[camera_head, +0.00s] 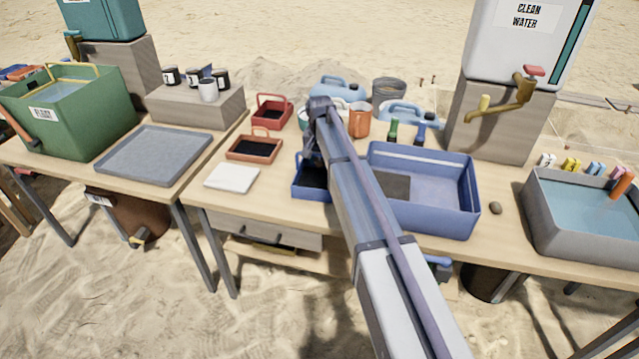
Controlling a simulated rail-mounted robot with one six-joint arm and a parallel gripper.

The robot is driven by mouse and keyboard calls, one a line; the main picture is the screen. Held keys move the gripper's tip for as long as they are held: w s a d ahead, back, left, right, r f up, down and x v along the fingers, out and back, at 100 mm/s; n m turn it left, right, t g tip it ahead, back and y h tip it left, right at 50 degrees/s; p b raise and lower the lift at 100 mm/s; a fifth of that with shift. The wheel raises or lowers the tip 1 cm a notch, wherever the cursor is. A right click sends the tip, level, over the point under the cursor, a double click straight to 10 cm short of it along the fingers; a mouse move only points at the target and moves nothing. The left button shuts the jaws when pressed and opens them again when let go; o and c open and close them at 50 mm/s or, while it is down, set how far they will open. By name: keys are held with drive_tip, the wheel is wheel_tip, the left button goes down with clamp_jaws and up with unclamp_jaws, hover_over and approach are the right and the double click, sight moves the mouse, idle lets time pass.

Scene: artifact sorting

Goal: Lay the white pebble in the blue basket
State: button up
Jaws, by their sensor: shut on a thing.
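The small blue basket (308,194) with a dark inside stands near the front edge of the middle table, partly covered by my arm. My gripper (313,158) points down over the blue basket, close above it. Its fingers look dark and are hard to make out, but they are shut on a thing. I see no white pebble in the open; the thing in the fingers is hidden from this view, and I take it to be the pebble.
An orange basket (254,150), a red basket (270,112) and a white slab (232,178) lie to the left. A large blue bin (455,222) is on the right, with a brownish pebble (495,208) beside it. A grey water basin (548,228) stands farther right.

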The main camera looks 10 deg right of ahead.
sight(320, 175)
wheel_tip(320, 175, down, 5)
drive_tip(key=b, duration=0.4)
drive_tip(key=shift+r+b, duration=0.15)
drive_tip(key=shift+b, duration=0.25)
drive_tip(key=shift+r+p, duration=0.3)
drive_tip(key=shift+f, duration=0.25)
drive_tip(key=o, duration=0.9)
drive_tip(key=shift+r, duration=0.1)
wheel_tip(320, 175, up, 13)
drive_tip(key=p, duration=1.2)
drive_tip(key=shift+f, duration=0.2)
drive_tip(key=shift+s+f, duration=0.1)
drive_tip(key=shift+s, duration=0.05)
drive_tip(key=s+n, duration=0.4)
drive_tip(key=s, duration=3.2)
drive_tip(key=r+p, duration=0.9)
drive_tip(key=shift+w+r, duration=0.2)
drive_tip(key=shift+w, duration=0.15)
